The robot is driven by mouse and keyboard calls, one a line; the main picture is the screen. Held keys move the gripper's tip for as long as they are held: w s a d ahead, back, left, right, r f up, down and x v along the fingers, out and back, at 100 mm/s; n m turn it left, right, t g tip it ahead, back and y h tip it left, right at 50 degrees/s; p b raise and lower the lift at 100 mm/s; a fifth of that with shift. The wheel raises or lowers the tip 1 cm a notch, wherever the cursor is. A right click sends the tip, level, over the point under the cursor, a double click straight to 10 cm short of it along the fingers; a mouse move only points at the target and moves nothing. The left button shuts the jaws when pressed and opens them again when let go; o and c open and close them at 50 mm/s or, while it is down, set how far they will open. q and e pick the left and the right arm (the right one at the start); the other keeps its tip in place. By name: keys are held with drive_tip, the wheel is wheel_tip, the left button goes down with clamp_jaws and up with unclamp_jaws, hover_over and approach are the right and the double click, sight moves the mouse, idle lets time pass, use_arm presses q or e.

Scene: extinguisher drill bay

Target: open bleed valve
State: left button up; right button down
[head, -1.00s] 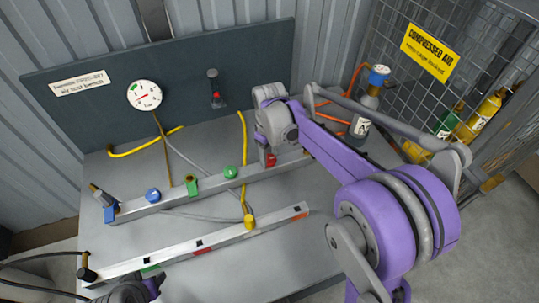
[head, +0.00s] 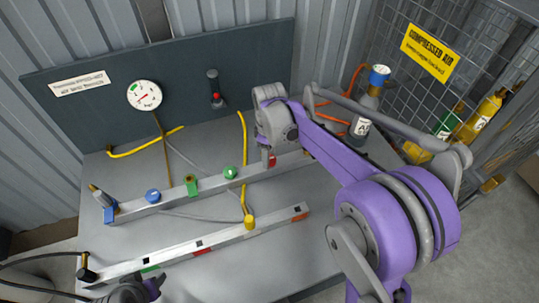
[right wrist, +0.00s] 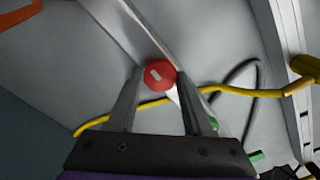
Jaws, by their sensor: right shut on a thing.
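A red knob (head: 272,161) sits at the right end of the rear metal manifold (head: 212,186), mostly hidden by my right gripper (head: 269,149). In the right wrist view the red knob (right wrist: 160,75) has a white mark and sits between my two fingertips. The right gripper is shut on it. A round white gauge (head: 144,96) with a red needle is on the dark back panel.
Blue (head: 153,196) and green knobs (head: 231,173) line the manifold. A front rail (head: 215,243) carries a yellow fitting (head: 249,221). Yellow hoses (head: 147,146) cross the grey bench. A wire cage (head: 455,75) with cylinders stands at the right.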

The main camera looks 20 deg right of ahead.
drive_tip(key=shift+c, duration=1.5)
unclamp_jaws()
drive_tip(key=shift+r, duration=0.15)
use_arm(q)
drive_tip(key=shift+w+r+p, duration=0.1)
drive_tip(key=shift+r+p, duration=0.3)
drive_tip(key=shift+r, duration=0.1)
use_arm(e)
wheel_tip(320, 180, up, 11)
drive_tip(key=shift+f, duration=0.2)
use_arm(q)
drive_tip(key=r+p, duration=0.1)
drive_tip(key=w+r+p, duration=0.1)
drive_tip(key=r, duration=0.1)
drive_tip(key=shift+r+p, duration=0.15)
drive_tip(key=shift+p, duration=0.2)
use_arm(e)
drive_tip(key=s+a+f+m+t, duration=0.2)
drive_tip(key=s+f+m, duration=0.1)
drive_tip(key=s, duration=0.7)
drive_tip(key=s+a+f+m+t, duration=0.2)
drive_tip(key=s+m, duration=0.3)
drive_tip(key=s, duration=0.5)
drive_tip(key=shift+s+f+m+t, duration=0.35)
drive_tip(key=shift+f+t, duration=0.35)
drive_tip(key=shift+f, duration=0.2)
